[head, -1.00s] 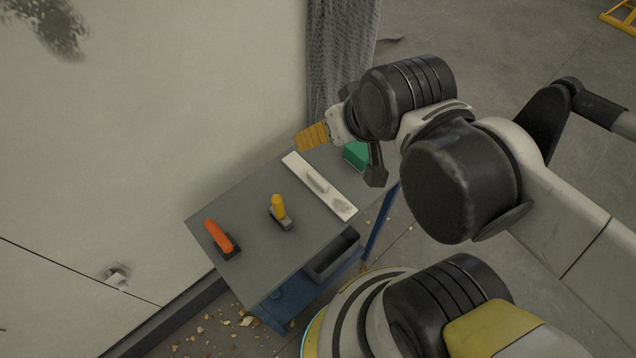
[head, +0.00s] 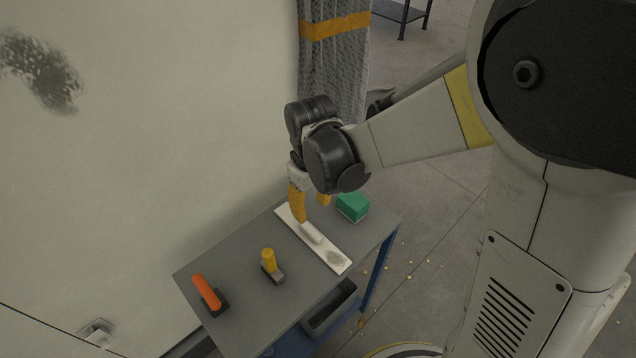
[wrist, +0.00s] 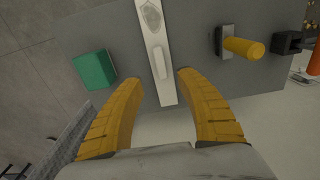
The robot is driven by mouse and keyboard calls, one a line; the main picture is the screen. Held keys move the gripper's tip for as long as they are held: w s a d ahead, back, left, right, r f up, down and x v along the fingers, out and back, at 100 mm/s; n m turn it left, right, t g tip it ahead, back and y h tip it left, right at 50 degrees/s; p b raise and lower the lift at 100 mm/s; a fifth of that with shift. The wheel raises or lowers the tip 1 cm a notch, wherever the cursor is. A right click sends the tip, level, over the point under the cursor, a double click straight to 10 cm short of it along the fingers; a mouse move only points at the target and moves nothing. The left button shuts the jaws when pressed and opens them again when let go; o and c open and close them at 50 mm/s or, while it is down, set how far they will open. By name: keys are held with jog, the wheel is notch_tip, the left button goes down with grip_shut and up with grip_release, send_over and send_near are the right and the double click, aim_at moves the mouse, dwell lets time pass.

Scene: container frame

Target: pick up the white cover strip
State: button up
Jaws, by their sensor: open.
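The white cover strip (head: 338,259) lies flat on the grey workbench top, with a raised grip at its middle and a dark worn patch near one end. It also shows in the wrist view (wrist: 154,36), running up from between my fingers. My gripper (head: 312,208) has orange fingers and points down over the far half of the strip. In the wrist view, my gripper (wrist: 157,75) is open and empty, one finger to each side of the strip's line. I cannot tell how high the fingertips are above the strip.
On the workbench (head: 235,258), a green block (head: 352,207) lies right of the strip. A yellow-handled tool (head: 269,262) and an orange-handled tool (head: 208,294) lie left of it. A dark open bin (head: 330,308) hangs at the front side. The wall stands close behind.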

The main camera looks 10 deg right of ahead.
aim_at(310, 230)
notch_tip(310, 230, down, 7)
jog(key=shift+w+a+r+b, duration=0.1)
jog(key=shift+b, duration=1.05)
jog(key=f+b, duration=0.2)
jog(key=f, duration=0.1)
jog(key=f+b, duration=0.1)
jog(key=f, duration=0.1)
jog(key=shift+w+a+f, duration=0.1)
jog(key=shift+w+f, duration=0.1)
jog(key=shift+w, duration=0.1)
jog(key=shift+r, duration=0.1)
grip_shut()
